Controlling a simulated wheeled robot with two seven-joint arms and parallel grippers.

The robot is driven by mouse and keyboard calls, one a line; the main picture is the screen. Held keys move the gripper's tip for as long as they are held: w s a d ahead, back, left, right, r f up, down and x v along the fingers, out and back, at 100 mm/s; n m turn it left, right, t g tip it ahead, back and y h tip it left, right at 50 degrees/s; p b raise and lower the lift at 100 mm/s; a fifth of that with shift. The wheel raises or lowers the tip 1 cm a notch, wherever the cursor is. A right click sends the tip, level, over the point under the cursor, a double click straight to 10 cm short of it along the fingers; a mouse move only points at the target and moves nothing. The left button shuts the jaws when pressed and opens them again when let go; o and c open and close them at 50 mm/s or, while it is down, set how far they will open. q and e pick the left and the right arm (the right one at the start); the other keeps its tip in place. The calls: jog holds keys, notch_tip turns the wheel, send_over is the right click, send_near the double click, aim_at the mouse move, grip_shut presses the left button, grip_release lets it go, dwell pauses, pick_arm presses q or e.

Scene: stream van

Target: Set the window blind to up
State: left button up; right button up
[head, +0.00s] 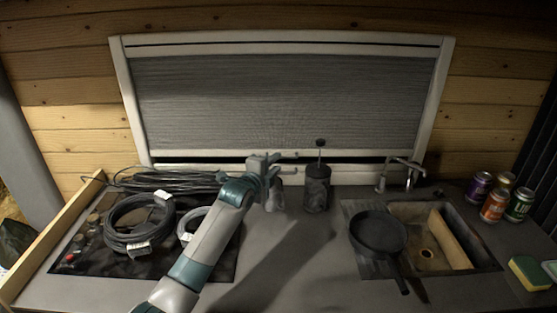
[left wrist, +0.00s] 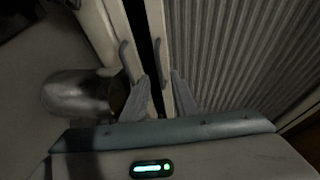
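The window blind (head: 285,105) is a grey pleated screen in a white frame, drawn down nearly to the sill. Its pale bottom rail (head: 220,156) has a small handle. A narrow dark gap separates it from a lower white rail (head: 220,167), which has a handle too. My left gripper (head: 277,165) is in front of these rails, near the handles. In the left wrist view the pleats (left wrist: 245,50) are at the right, and the two fingers (left wrist: 162,95) are apart, close to the bottom rail. Contact cannot be told. My right gripper is not in view.
A dark jar (head: 316,188) stands just right of my gripper. Coiled cables (head: 138,225) lie on the left of the counter. A pan (head: 378,232), a sink (head: 455,262), a faucet (head: 402,172) and several cans (head: 494,205) are at the right.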

pick_arm(q)
jog(key=shift+x, duration=1.6)
grip_shut()
dwell(0.4)
